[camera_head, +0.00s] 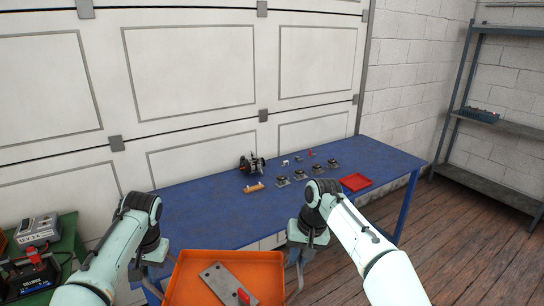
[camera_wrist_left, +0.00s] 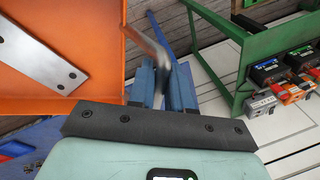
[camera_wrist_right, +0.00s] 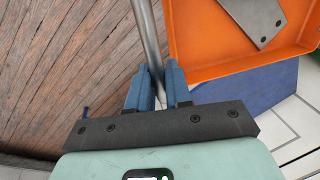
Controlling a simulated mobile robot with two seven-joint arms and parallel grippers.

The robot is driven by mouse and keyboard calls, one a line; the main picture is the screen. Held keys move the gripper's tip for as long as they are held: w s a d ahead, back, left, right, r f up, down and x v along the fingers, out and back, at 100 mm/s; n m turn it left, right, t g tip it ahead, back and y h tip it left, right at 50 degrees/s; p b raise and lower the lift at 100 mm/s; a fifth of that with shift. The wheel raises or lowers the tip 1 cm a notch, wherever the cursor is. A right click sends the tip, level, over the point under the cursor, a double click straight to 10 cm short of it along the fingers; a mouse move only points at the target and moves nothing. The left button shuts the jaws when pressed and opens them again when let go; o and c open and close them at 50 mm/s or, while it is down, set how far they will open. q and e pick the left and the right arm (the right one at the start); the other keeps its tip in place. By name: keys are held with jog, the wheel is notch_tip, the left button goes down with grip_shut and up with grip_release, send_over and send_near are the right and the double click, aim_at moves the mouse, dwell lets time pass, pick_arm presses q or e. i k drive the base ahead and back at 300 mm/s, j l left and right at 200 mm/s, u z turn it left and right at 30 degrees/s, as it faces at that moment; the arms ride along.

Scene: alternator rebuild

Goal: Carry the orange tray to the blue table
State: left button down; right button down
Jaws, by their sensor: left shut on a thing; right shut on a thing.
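The orange tray (camera_head: 190,273) is at the bottom of the head view, in front of the blue table (camera_head: 205,220). A grey metal plate with holes (camera_head: 222,280) and a red piece (camera_head: 243,296) lie in it. My left gripper (camera_wrist_left: 165,88) is shut on the grey bar handle (camera_wrist_left: 150,45) on the tray's left side. My right gripper (camera_wrist_right: 157,88) is shut on the grey bar handle (camera_wrist_right: 148,35) on its right side. In the head view, the tray's near edge is cut off. I cannot tell the tray's height against the tabletop.
On the blue table stand an alternator (camera_head: 252,164), an orange-brown block (camera_head: 254,187), several small metal parts and a red tray (camera_head: 356,182). The table's front left area is clear. A green bench (camera_head: 62,240) with battery gear is at left, a shelf (camera_head: 500,125) at right.

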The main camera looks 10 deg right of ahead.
aim_at(192, 230)
jog(key=i+l, duration=0.1)
jog(key=i, duration=0.2)
jog(key=i+l, duration=0.1)
jog(key=i, duration=0.25)
jog(key=i+l+u, duration=0.1)
jog(key=l+u, duration=0.25)
jog(key=i+l+u, duration=0.1)
jog(key=l+u, duration=0.6)
jog(key=j, duration=0.1)
